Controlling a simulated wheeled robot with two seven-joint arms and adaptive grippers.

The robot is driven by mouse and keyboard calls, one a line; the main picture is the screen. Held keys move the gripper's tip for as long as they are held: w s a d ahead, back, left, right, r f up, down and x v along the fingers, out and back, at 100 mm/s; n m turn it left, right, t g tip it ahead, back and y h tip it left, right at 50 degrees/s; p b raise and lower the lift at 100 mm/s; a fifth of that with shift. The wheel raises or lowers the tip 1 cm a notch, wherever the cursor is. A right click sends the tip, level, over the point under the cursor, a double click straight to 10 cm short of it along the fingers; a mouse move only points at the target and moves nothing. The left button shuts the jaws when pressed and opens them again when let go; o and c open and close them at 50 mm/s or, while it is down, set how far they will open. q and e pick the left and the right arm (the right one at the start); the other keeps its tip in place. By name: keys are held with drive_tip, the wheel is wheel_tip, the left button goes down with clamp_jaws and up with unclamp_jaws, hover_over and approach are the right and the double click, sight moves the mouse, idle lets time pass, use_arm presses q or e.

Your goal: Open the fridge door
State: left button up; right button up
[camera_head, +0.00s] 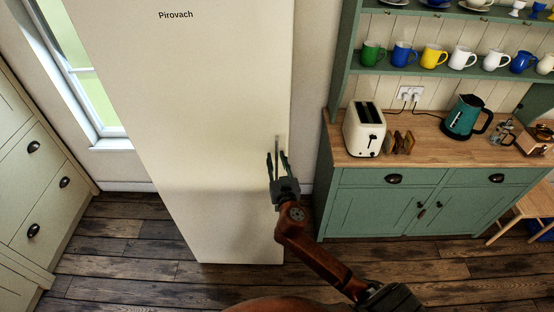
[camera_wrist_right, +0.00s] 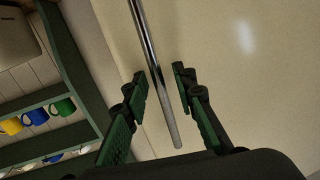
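The fridge (camera_head: 205,110) is tall and cream, with "Pirovach" lettered near its top; its door looks closed. A metal bar handle (camera_head: 277,148) runs upright near the door's right edge. In the right wrist view the handle (camera_wrist_right: 155,65) comes down between the two fingers, its lower end near the palm. My right gripper (camera_head: 277,163) is open around the lower end of the handle, with gaps showing on both sides in the wrist view (camera_wrist_right: 160,90). The fingers do not appear to touch the bar. My left gripper is not in view.
A green dresser (camera_head: 385,205) stands right of the fridge, with a toaster (camera_head: 364,128), a kettle (camera_head: 466,117) and shelved mugs. Pale drawers (camera_head: 35,185) and a window (camera_head: 85,60) are at left. Wooden floor (camera_head: 120,245) in front of the fridge is clear.

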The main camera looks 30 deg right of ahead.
drive_tip(key=shift+c, duration=0.2)
clamp_jaws()
idle(0.5)
